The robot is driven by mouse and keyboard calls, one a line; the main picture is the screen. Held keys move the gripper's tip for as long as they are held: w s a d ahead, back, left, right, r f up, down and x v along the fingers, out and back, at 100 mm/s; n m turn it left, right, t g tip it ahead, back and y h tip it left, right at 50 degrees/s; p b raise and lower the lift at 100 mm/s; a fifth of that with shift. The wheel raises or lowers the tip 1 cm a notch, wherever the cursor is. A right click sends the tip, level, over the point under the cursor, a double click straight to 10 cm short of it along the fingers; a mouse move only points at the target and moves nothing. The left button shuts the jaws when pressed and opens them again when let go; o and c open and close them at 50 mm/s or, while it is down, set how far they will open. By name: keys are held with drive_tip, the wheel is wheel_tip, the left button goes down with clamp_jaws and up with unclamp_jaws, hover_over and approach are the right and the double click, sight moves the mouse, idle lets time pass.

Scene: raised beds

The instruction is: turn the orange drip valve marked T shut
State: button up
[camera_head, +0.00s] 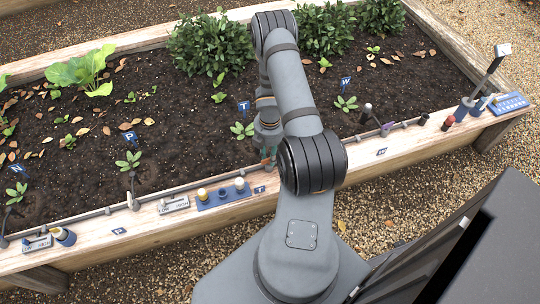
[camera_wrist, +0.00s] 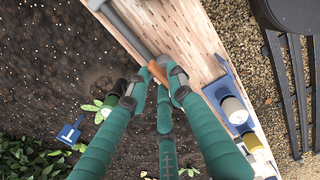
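The orange drip valve (camera_wrist: 158,71) shows in the wrist view as a short orange lever on a grey pipe at the bed's wooden edge. My gripper (camera_wrist: 160,80) has its green fingers down on either side of the lever. The gap between the fingertips is narrow and the lever fills it, so it looks shut on the lever. In the head view my gripper (camera_head: 268,158) is at the bed's front rim, where my arm and fingers hide the valve. A blue T sign (camera_head: 244,106) stands in the soil behind, and a small T label (camera_head: 260,190) is on the rim.
A seedling (camera_head: 242,130) grows close behind. Another valve (camera_head: 384,128) stands to the right, by the W sign (camera_head: 346,82).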

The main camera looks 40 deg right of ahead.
clamp_jaws()
drive_tip(key=shift+m, duration=0.5)
drive_tip(key=shift+o, duration=1.8)
unclamp_jaws()
